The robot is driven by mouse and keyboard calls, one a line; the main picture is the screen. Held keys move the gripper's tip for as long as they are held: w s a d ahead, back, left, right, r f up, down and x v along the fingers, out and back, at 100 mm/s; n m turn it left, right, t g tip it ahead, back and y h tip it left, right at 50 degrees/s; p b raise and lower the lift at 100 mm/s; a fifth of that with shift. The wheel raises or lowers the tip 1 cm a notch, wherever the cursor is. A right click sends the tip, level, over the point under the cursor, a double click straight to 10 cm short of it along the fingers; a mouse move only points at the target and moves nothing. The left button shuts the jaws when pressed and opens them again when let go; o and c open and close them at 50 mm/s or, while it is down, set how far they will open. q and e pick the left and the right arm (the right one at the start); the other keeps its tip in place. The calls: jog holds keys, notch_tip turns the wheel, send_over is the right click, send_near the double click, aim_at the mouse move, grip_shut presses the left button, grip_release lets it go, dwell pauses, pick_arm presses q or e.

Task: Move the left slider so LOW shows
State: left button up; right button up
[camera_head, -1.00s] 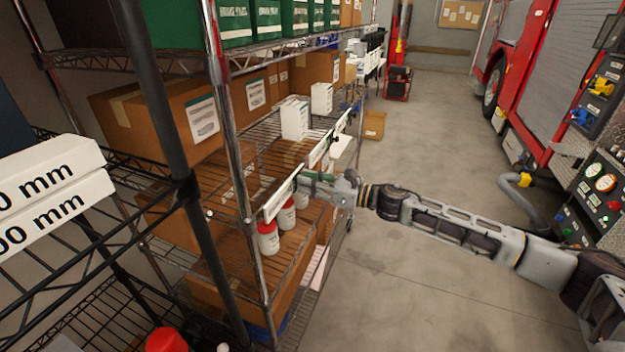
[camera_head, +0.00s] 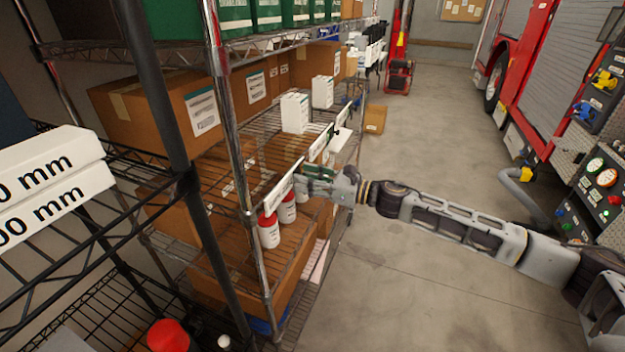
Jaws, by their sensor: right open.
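A long white holder strip (camera_head: 280,191) is fixed along the front edge of the wire shelf, the nearest of several such strips; I take it for the left slider. Any lettering on it, LOW included, is too small to read. My right gripper (camera_head: 304,178) is at the far right end of this strip, with its arm coming in from the right. Its fingers look open, with a green part showing between or beside them. I cannot tell whether they touch the strip. My left gripper is not in view.
A second strip (camera_head: 320,144) and white cartons (camera_head: 294,113) are farther along the shelf. A chrome post (camera_head: 229,120) stands at the near corner. The concrete floor (camera_head: 420,290) to the right is clear.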

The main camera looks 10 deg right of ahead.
jog(key=v, duration=1.1)
jog(key=shift+s+d, duration=0.25)
jog(key=shift+d, duration=0.05)
dwell(1.0)
jog(key=shift+d, duration=0.1)
dwell(0.5)
jog(key=shift+m, duration=0.3)
